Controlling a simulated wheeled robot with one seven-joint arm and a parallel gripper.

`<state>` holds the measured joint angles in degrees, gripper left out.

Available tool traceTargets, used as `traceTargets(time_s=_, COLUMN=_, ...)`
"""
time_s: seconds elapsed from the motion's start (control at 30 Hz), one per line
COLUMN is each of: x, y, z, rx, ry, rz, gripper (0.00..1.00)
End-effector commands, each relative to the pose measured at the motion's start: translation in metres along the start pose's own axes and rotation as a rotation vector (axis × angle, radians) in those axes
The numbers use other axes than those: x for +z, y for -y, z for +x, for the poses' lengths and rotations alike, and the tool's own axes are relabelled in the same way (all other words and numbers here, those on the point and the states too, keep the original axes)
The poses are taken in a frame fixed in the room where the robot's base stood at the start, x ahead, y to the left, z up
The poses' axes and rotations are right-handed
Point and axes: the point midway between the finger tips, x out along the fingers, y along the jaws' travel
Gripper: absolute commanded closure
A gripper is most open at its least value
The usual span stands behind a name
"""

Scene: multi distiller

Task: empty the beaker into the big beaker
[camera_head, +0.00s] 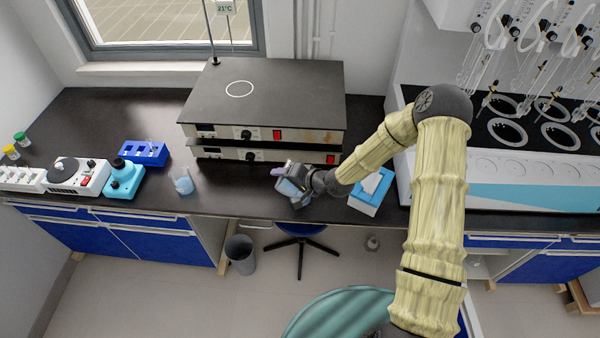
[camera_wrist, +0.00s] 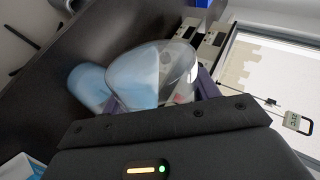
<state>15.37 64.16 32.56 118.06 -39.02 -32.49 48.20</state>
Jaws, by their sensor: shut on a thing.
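The beaker (camera_head: 289,188) is a small clear glass with light blue liquid. My gripper (camera_head: 297,184) is shut on it above the bench, in front of the stacked grey devices. In the wrist view the held beaker (camera_wrist: 155,75) shows its wide mouth and blue liquid between my fingers; I cannot tell its exact tilt. Another clear beaker with pale blue contents, which I take as the big beaker (camera_head: 183,182), stands upright on the bench to the left of my gripper, apart from it.
The stacked devices (camera_head: 262,105) stand behind my gripper. A blue rack (camera_head: 144,153) and a turquoise device (camera_head: 123,180) stand left of the big beaker. A blue-and-white box (camera_head: 371,190) lies to the right. The bench between the big beaker and my gripper is clear.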

Motion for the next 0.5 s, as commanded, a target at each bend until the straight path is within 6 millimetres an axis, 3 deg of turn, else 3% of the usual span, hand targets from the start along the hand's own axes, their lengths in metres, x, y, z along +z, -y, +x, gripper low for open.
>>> traceTargets(time_s=0.5, x=-0.0051, y=0.0015, z=-0.0012, rx=0.004, ry=0.043, rz=0.063, gripper=0.88)
